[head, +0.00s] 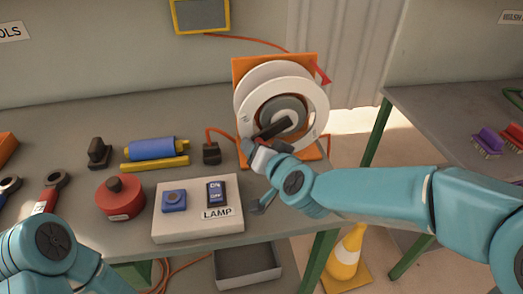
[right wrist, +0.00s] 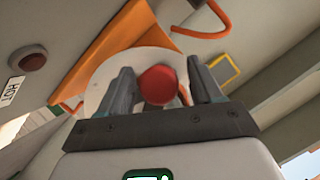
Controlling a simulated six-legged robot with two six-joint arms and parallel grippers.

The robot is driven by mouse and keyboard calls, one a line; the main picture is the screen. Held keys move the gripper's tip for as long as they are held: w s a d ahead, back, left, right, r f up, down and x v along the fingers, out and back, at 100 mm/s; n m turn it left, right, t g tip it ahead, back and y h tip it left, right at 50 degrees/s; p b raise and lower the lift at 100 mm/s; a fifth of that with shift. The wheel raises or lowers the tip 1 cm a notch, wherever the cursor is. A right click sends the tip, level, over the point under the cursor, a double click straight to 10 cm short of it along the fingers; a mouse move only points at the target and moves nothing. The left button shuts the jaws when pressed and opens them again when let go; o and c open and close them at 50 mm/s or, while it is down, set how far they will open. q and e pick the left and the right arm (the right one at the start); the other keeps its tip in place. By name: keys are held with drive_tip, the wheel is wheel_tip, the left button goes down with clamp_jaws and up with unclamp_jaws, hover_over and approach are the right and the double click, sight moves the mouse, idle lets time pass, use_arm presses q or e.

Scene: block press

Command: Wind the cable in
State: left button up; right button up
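The cable reel (head: 246,110) has white flanges and a grey hub on an orange stand, at the right end of the bench. Orange cable runs from its left side to a dark plug (head: 211,152) on the bench. My right gripper (head: 272,128) is in front of the reel's hub and hides part of it. In the right wrist view, a round red knob (right wrist: 158,85) shows between my two grey fingers, with a gap visible beside the right finger. The white flange (right wrist: 105,85) is behind. My left gripper is out of view.
A white lamp switch box (head: 197,225), a red round weight-like object (head: 120,198) and a blue roller (head: 152,148) lie left of the reel. A yellow-framed panel (head: 200,14) hangs above.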

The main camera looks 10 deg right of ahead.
drive_tip(key=p+v, duration=0.4)
drive_tip(key=v, duration=1.2)
drive_tip(key=shift+s, duration=0.15)
